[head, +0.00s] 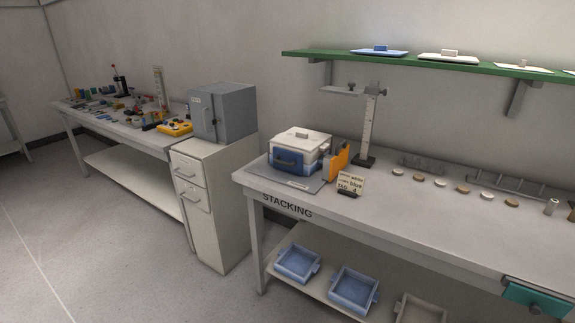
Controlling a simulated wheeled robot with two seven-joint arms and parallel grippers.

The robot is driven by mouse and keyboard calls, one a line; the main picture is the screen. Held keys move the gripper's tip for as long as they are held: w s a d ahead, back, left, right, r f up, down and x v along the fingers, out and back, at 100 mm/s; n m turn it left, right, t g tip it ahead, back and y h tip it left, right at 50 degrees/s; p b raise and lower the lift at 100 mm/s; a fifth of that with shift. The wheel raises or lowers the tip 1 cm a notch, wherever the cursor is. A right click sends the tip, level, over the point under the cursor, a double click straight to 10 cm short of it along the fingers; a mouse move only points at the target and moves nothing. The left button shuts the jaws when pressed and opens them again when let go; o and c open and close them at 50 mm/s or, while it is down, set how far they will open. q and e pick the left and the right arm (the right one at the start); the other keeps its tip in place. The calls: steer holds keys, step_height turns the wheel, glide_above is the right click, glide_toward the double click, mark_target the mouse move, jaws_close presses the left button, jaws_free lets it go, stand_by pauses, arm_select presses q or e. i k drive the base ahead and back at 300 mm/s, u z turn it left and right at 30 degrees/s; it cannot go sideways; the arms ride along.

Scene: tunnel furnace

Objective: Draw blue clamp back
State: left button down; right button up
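An orange upright piece (338,162) stands at the right side of the stack. I cannot tell whether the blue piece touches the box. Neither of my grippers shows in the head view.
A small sign (351,183) stands right of the plate. A measuring stand (370,125) rises behind. Several discs lie along the bench (420,205). A green shelf (430,62) holds lids above. Blue trays (353,290) lie on the lower shelf. Floor at left is clear.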

mark_target(288, 161)
steer(key=z, duration=0.55)
steer(key=k, duration=1.2)
steer(key=u, duration=0.55)
steer(key=i, duration=1.35)
steer(key=z, duration=0.55)
steer(key=i, duration=0.3)
steer(key=z, duration=0.4)
